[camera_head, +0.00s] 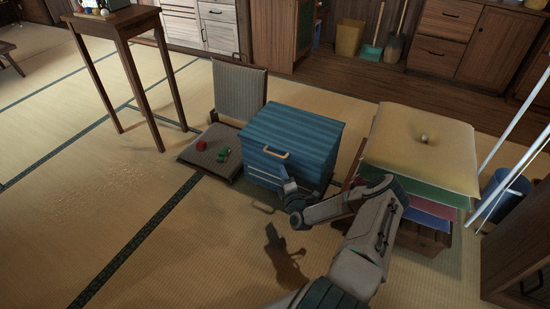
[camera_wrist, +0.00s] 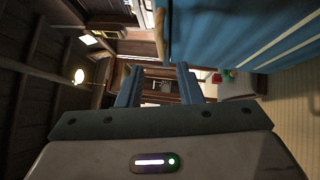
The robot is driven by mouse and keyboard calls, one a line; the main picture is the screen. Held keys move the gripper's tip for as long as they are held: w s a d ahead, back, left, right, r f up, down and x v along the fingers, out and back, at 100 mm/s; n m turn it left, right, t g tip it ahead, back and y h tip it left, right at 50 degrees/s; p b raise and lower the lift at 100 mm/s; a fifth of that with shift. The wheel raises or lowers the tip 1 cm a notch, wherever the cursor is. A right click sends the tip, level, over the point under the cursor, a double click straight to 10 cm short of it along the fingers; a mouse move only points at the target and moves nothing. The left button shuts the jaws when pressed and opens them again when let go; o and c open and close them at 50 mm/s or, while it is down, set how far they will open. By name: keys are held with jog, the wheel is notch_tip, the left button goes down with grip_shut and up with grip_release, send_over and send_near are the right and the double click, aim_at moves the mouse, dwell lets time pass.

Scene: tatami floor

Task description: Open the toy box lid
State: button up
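The blue toy box (camera_head: 290,138) stands on the tatami in the middle of the head view. Its striped lid (camera_head: 300,125) lies flat and closed. A pale wooden handle (camera_head: 277,153) sits on the front near the lid's edge. My gripper (camera_head: 288,186) is low in front of the box, just below the handle, and partly hidden by my wrist. In the wrist view, my gripper (camera_wrist: 158,76) has its two fingers apart with nothing between them. There, the box (camera_wrist: 235,30) fills the upper right and the handle (camera_wrist: 160,32) lies beyond the fingertips.
A legless chair (camera_head: 238,92) with red and green toys (camera_head: 201,145) on its seat stands left of the box. Stacked cushions (camera_head: 425,135) on a wooden stand are close on the right. A tall table (camera_head: 112,22) stands at the back left.

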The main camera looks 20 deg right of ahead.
aim_at(275, 155)
jog(key=w+b, duration=0.1)
jog(key=w, duration=0.2)
jog(key=w+b, duration=0.1)
jog(key=w, duration=0.3)
jog(key=w+d+r+b, duration=0.1)
jog(key=w, duration=0.2)
jog(key=shift+w+d+r, duration=0.1)
jog(key=shift+w, duration=0.05)
grip_shut()
